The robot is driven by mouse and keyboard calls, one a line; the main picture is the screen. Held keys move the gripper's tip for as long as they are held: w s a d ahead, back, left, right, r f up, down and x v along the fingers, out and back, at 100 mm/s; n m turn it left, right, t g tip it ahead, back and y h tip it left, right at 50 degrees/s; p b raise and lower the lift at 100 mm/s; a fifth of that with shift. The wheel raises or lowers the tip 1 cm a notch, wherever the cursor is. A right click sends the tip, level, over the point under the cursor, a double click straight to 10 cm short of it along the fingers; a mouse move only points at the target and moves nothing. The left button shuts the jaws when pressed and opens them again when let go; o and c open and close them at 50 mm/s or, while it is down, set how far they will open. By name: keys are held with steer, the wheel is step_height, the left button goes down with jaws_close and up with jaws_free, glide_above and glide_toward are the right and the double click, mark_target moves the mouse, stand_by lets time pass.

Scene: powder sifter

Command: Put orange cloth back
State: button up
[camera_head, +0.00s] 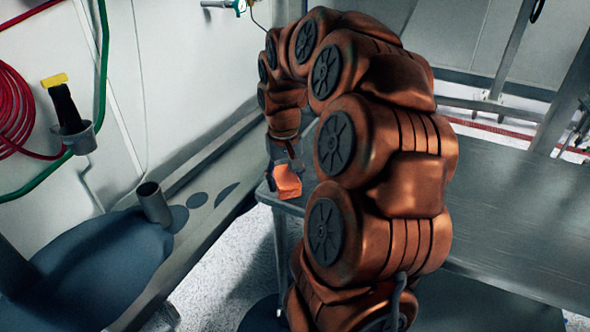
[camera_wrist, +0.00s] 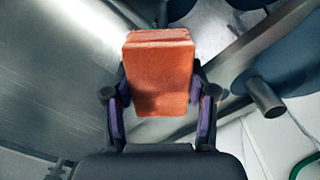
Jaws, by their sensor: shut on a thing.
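The orange cloth (camera_wrist: 158,75) looks like a folded block in the wrist view. My gripper (camera_wrist: 160,100) is shut on it, with one finger against each side. In the head view, the cloth (camera_head: 287,182) hangs below my gripper (camera_head: 284,172) near the left corner of the metal table (camera_head: 510,200). I cannot tell whether the cloth touches the table there. My arm hides part of the table.
A grey holder with a yellow-topped black item (camera_head: 66,108) is on the left wall, beside a green hose (camera_head: 104,70) and coiled red hose (camera_head: 14,105). A short metal tube (camera_head: 153,203) stands at the lower left. The table's right part is clear.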

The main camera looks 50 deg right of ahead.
steer(key=w+d, duration=0.1)
steer(key=d, duration=0.1)
steer(key=w+d+p, duration=0.1)
steer(key=d, duration=0.2)
steer(key=w+d, duration=0.1)
steer(key=d, duration=0.1)
steer(key=shift+w+d+f, duration=0.2)
steer(key=shift+w+f, duration=0.2)
steer(key=shift+d+f+p, duration=0.1)
steer(key=shift+f+p, duration=0.65)
steer(key=shift+f, duration=1)
steer(key=shift+f, duration=0.25)
steer(key=o, duration=1.1)
steer(key=shift+r, duration=0.15)
step_height(320, 180, up, 12)
steer(key=b, duration=0.1)
steer(key=shift+b, duration=0.35)
